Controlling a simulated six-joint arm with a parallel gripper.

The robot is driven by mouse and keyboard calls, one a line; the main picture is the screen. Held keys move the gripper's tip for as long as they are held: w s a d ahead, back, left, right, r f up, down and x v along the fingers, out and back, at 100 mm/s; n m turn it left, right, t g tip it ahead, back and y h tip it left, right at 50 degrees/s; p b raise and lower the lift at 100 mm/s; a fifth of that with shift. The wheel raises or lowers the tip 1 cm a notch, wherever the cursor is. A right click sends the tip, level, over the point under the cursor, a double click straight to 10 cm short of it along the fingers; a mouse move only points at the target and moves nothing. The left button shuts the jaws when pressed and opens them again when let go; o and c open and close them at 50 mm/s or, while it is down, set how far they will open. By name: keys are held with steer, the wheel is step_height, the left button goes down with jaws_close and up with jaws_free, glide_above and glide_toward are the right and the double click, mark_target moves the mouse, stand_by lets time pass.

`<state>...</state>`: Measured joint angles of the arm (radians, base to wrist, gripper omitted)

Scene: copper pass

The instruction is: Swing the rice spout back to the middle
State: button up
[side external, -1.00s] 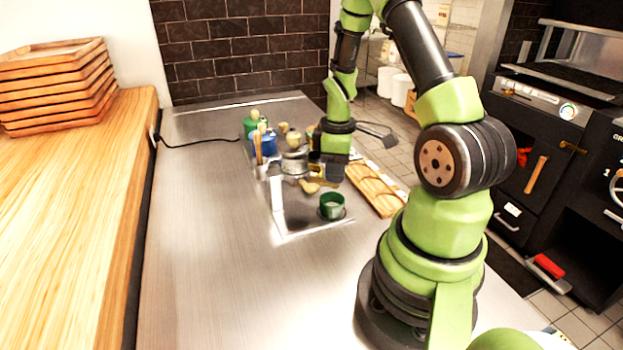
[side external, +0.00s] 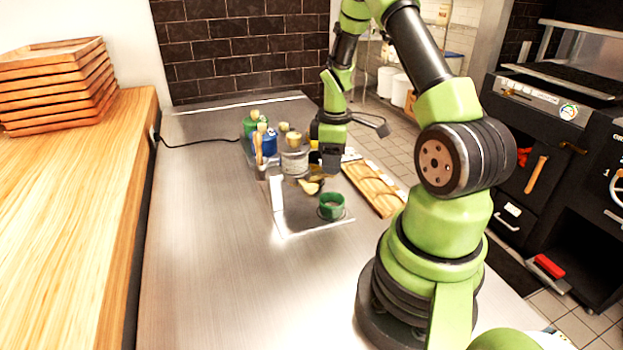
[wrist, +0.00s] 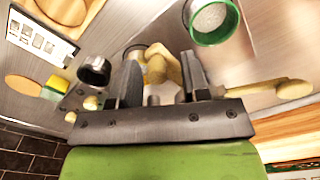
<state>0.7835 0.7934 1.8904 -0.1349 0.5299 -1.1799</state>
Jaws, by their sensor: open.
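The rice spout appears to be the light tan, rounded piece (side external: 309,187) low in front of a grey canister (side external: 294,160) in the side view. In the wrist view a tan piece (wrist: 158,68), likely the same spout, shows between my fingers, but I cannot tell whether they touch it. My gripper (side external: 332,170) is open, pointing down just right of the canister. A green cup (side external: 332,206) stands nearer the camera than the spout; the wrist view shows white grains in this cup (wrist: 212,20).
A wooden board (side external: 373,188) lies to the right. A wooden-handled utensil (side external: 259,147) stands at the left. The steel counter (side external: 205,230) is clear at the left and front.

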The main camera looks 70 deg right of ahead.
steer(key=shift+r, duration=2.85)
steer(key=shift+a+r, duration=0.1)
steer(key=shift+r, duration=0.05)
steer(key=s+a+r+m+t, duration=0.1)
steer(key=a+r+m+t, duration=0.4)
steer(key=a+r, duration=1.15)
steer(key=s+a+m+t+y, duration=0.2)
steer(key=s+a, duration=0.4)
steer(key=a, duration=0.2)
steer(key=shift+s+r, duration=0.4)
steer(key=shift+r, duration=0.05)
